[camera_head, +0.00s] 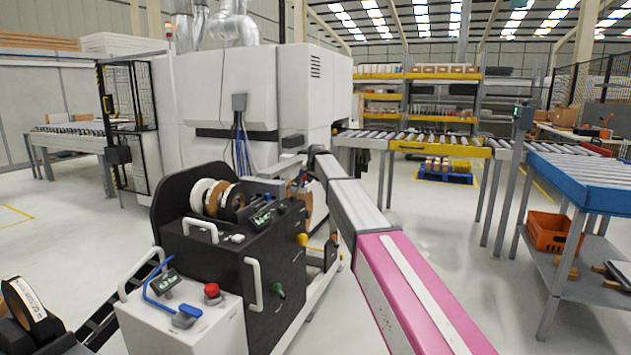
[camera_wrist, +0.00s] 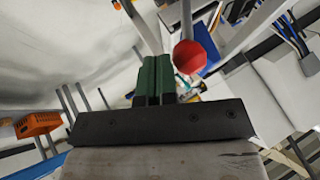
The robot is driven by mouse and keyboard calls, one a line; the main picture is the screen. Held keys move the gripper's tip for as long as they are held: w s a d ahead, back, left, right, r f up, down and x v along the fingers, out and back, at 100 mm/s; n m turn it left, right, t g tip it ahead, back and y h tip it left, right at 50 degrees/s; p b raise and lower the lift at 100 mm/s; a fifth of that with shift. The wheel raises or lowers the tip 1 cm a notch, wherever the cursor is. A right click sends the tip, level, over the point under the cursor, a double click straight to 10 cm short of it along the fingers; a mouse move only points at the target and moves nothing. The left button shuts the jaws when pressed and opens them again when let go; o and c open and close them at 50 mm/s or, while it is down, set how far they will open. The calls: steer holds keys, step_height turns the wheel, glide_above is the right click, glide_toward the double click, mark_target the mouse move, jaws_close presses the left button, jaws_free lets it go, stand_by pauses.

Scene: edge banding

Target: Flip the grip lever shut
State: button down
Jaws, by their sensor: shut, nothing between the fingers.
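In the wrist view, my gripper (camera_wrist: 154,62) has its two green fingers together with nothing between them. A lever with a round red knob (camera_wrist: 188,57) on a grey rod (camera_wrist: 187,18) shows just to the right of the fingertips. The knob looks very close to the right finger; I cannot tell whether they touch. In the head view, my arm reaches to the far side of the black edge-banding machine (camera_head: 220,259). My fingers and the red knob cannot be made out there, behind my arm and the machine parts.
A white control box (camera_head: 190,325) with a red button (camera_head: 211,290) stands in front. A blue-edged roller table (camera_head: 590,185) is at the right. Open floor lies between.

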steer(key=shift+a, duration=0.1)
stand_by(0.3)
steer(key=a+r+h, duration=0.1)
steer(key=w+a+g+h, duration=0.1)
steer(key=a+r+h, duration=0.1)
steer(key=a, duration=0.1)
steer(key=shift+w+r+n, duration=0.3)
steer(key=shift+w+n, duration=0.05)
steer(key=shift+n, duration=0.05)
steer(key=shift+w+a+n+g+h, duration=0.3)
steer(key=shift+w+a+h, duration=0.45)
steer(key=shift+a, duration=1.05)
steer(key=shift+w+a+n+g+h, duration=0.25)
steer(key=shift+w+a+g+h, duration=0.25)
steer(key=shift+a+h, duration=0.9)
steer(key=shift+w+a+n+g+h, duration=0.3)
steer(key=shift+w+a+h, duration=0.25)
steer(key=shift+a, duration=1.6)
steer(key=shift+w+a, duration=0.1)
steer(key=shift+a, duration=0.05)
steer(key=d+r+v, duration=0.1)
steer(key=d+v, duration=0.1)
steer(key=v, duration=0.9)
steer(key=shift+s+r, duration=0.3)
steer(key=shift+s, duration=0.1)
